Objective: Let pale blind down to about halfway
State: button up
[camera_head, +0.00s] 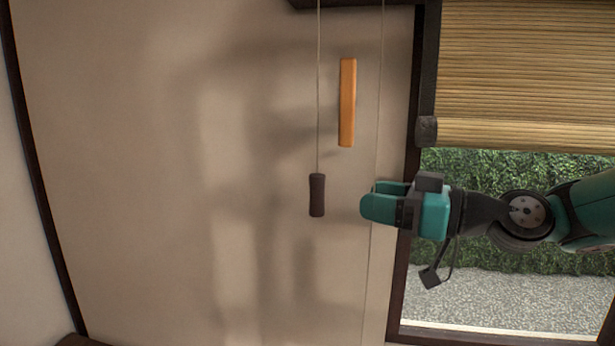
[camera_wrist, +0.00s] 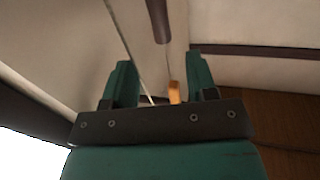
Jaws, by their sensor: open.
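The pale slatted blind (camera_head: 525,75) hangs over the upper part of the window, its lower edge above the hedge view. A dark cord pull (camera_head: 316,195) hangs on a thin cord (camera_head: 318,90) left of the window. It also shows at the top of the wrist view (camera_wrist: 158,20). A second thin cord (camera_head: 380,90) runs down the wall between the pull and the window. My gripper (camera_head: 368,201) is open and empty, to the right of the pull and apart from it in the head view. In the wrist view the pull lies beyond the fingertips (camera_wrist: 160,65).
An orange strip (camera_head: 347,102) is on the wall between the cords, above my gripper; it also shows between the fingers in the wrist view (camera_wrist: 174,92). The dark window frame (camera_head: 409,250) stands to the right. The wall (camera_head: 150,180) left of the pull is bare.

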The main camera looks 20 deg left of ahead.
aim_at(324, 189)
jog(key=a+p, duration=0.1)
jog(key=a, duration=0.2)
jog(key=a+p, duration=0.2)
jog(key=a, duration=0.2)
jog(key=w+a+p, duration=0.1)
jog(key=a+p, duration=0.1)
jog(key=a, duration=0.1)
jog(key=shift+a+r, duration=0.2)
jog(key=shift+a, duration=0.15)
jog(key=shift+w+a+f+p, duration=0.1)
jog(key=shift+a+p, duration=0.1)
jog(key=shift+a, duration=0.15)
jog(key=shift+w+a+f+p, duration=0.1)
jog(key=shift+a+p, duration=0.05)
jog(key=shift+a, duration=0.2)
jog(key=shift+c, duration=0.4)
grip_shut()
